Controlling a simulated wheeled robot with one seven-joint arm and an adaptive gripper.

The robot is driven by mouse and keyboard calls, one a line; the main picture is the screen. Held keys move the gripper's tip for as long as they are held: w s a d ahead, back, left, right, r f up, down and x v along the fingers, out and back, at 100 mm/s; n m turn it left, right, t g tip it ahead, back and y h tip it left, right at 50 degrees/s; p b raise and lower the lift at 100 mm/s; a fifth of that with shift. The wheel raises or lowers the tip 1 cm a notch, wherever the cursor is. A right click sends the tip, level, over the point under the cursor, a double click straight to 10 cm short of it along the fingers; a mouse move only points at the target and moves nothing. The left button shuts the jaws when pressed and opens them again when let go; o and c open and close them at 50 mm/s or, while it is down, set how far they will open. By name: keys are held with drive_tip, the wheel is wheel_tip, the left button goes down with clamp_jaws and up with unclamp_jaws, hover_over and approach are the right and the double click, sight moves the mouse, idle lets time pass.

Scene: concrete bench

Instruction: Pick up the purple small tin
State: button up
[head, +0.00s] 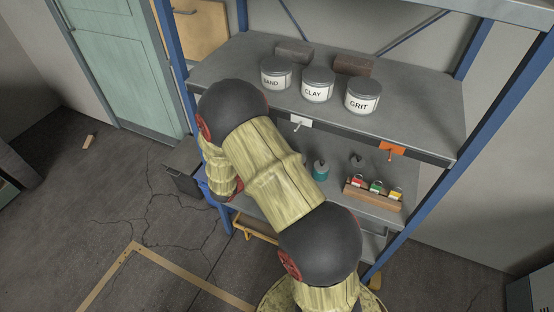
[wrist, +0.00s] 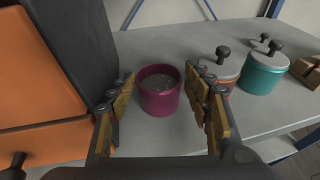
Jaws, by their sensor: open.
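The purple small tin (wrist: 159,101) is an open, round cup with a dark grey inside. It stands upright on the grey shelf (wrist: 165,145) in the middle of the wrist view. My gripper (wrist: 159,78) is open, with one finger on each side of the tin in the picture. A gap shows on both sides, and nothing is held. How deep the tin sits between the fingers is hard to tell. In the head view my arm hides both the tin and my gripper.
Orange drawers in a dark cabinet (wrist: 70,50) stand close left of my fingers. Close on the right are an orange-bodied tin with a grey lid (wrist: 222,62) and a teal lidded tin (wrist: 263,73). In the head view, a wooden rack of padlocks (head: 372,195) stands at right, under the upper shelf (head: 415,100).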

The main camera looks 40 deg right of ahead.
drive_tip(key=shift+c, duration=0.2)
drive_tip(key=c, duration=1)
drive_tip(key=shift+o, duration=0.2)
drive_tip(key=shift+r, duration=0.2)
